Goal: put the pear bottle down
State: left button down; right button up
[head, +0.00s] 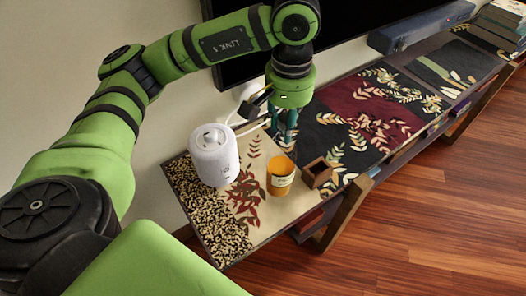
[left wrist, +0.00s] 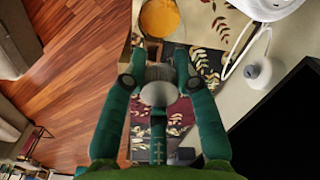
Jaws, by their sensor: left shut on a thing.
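The pear bottle (left wrist: 158,93), pale grey and rounded, sits between the fingers of my left gripper in the left wrist view. My left gripper (head: 283,128) is shut on it, above the back part of the long patterned bench (head: 262,219), behind the orange cup. In the head view the fingers hide most of the bottle, so I cannot tell whether its base touches the bench top. My right gripper is in neither view.
An orange cup (head: 281,178), a small open wooden box (head: 318,173) and a white cylindrical speaker (head: 213,158) stand near the gripper. A white cable runs behind. A dark screen (head: 345,32) and soundbar (head: 420,27) are at the back. Bare bench top lies right of the box.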

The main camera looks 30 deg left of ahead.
pick_arm(q)
jog(key=shift+w+a+r+n+b, duration=0.5)
jog(key=shift+w+a+n+b, duration=0.15)
jog(key=shift+b, duration=0.25)
jog(key=w+a+f+p, duration=0.3)
jog(key=w+a+f, duration=0.1)
jog(key=a+f, duration=0.6)
jog(key=shift+a+f, duration=0.25)
jog(key=shift+f, duration=0.1)
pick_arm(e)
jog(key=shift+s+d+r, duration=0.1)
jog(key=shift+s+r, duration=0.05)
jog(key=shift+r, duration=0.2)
pick_arm(q)
jog(key=shift+w, duration=0.1)
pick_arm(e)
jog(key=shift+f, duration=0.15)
pick_arm(q)
jog(key=c, duration=1.4)
grip_release()
jog(key=shift+f, duration=0.2)
jog(key=o, duration=0.4)
jog(key=shift+o, duration=0.2)
jog(key=shift+r, duration=0.15)
